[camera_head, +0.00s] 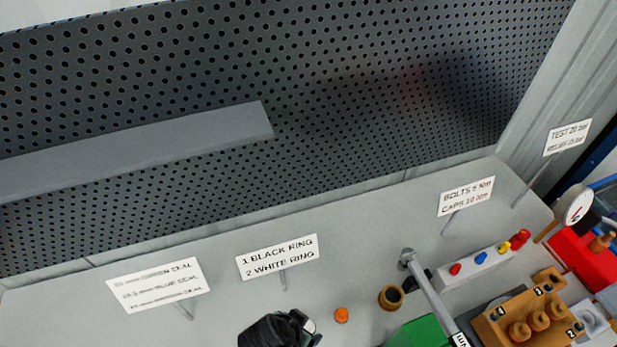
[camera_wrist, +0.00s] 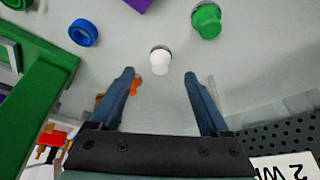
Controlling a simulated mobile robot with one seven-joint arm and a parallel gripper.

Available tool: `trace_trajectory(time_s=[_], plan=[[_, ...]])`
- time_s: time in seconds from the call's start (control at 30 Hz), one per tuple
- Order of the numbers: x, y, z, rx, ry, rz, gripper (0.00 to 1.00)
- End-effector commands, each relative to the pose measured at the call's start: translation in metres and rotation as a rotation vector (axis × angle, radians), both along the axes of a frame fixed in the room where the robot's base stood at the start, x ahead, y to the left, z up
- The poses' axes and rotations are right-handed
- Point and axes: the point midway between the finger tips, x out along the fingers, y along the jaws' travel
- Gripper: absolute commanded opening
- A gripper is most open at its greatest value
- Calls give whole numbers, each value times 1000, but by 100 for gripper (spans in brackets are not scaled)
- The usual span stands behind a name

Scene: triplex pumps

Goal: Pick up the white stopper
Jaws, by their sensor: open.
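The white stopper (camera_wrist: 160,63) stands on the grey bench in the wrist view, with a small dark-edged round shape at its top. My gripper (camera_wrist: 160,76) is open, with its two blue-grey fingers on either side of the picture's middle. The stopper shows just beyond the gap between the fingertips, roughly centred, and nothing is held. I cannot tell how far above the bench the fingertips are. I cannot make out the white stopper in the head view.
A green stopper (camera_wrist: 206,21) and a blue ring (camera_wrist: 83,33) are near the white stopper. A green tray edge (camera_wrist: 45,95) is at left, a sign (camera_wrist: 285,166) at lower right. The head view shows a wrench (camera_head: 431,300) and a perforated back panel (camera_head: 330,70).

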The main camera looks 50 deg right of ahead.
Motion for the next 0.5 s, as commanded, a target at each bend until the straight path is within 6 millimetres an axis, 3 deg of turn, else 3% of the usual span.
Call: trace_trajectory(time_s=[0.17, 0.5], plan=[[0, -4, -7, 0, 1, -1, 80], [1, -21, -42, 0, 1, -1, 80]])
